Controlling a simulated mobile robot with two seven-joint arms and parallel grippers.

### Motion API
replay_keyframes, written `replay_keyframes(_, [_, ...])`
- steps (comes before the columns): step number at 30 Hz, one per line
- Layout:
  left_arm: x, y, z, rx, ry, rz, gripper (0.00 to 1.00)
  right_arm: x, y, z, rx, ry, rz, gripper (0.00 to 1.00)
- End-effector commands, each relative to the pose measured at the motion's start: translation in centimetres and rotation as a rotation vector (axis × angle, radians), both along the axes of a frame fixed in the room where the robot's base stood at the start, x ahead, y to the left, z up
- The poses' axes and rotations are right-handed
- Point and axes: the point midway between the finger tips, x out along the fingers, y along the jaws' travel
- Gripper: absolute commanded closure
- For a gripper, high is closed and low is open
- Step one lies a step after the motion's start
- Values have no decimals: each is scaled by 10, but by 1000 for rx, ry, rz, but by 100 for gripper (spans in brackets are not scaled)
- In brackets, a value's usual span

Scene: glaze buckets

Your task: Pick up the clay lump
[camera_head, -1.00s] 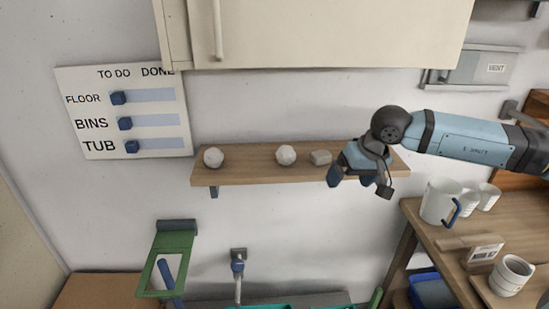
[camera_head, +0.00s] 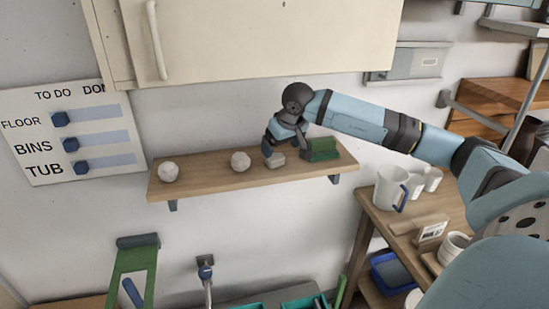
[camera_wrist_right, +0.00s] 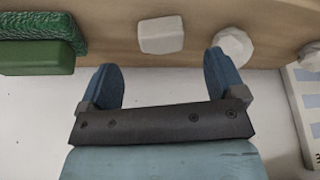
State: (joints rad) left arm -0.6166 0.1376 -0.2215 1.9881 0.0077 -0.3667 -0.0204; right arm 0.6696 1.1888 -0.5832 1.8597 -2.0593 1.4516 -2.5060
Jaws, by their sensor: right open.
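A pale, squarish clay lump (camera_head: 277,161) lies on the wooden wall shelf, partly behind my right gripper (camera_head: 285,146) in the head view. Two rounder, faceted white lumps, a middle one (camera_head: 240,161) and a left one (camera_head: 169,172), sit further left on the shelf. In the right wrist view my right gripper (camera_wrist_right: 163,62) is open and empty. The squarish lump (camera_wrist_right: 161,35) shows just beyond the fingertips, in line with the gap between them. The middle round lump (camera_wrist_right: 234,47) is close beside the right-hand finger. My left gripper is not in view.
A green block (camera_head: 321,149) stands on the shelf (camera_head: 205,184), right of the gripper. A cream cabinet (camera_head: 260,40) hangs above. A side table with a white mug (camera_head: 390,188) is at lower right. The shelf between the round lumps is clear.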

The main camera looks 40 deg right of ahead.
Motion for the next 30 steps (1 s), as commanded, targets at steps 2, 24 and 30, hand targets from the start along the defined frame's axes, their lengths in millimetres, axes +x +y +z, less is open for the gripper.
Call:
replay_keyframes(2, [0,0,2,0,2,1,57,6,0,1,2,0,1,11])
replay_keyframes(24, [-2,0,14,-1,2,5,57,28,-4,-47,1,0,2,34])
replay_keyframes(30, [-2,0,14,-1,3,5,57,28,-4,-46,1,-1,2,66])
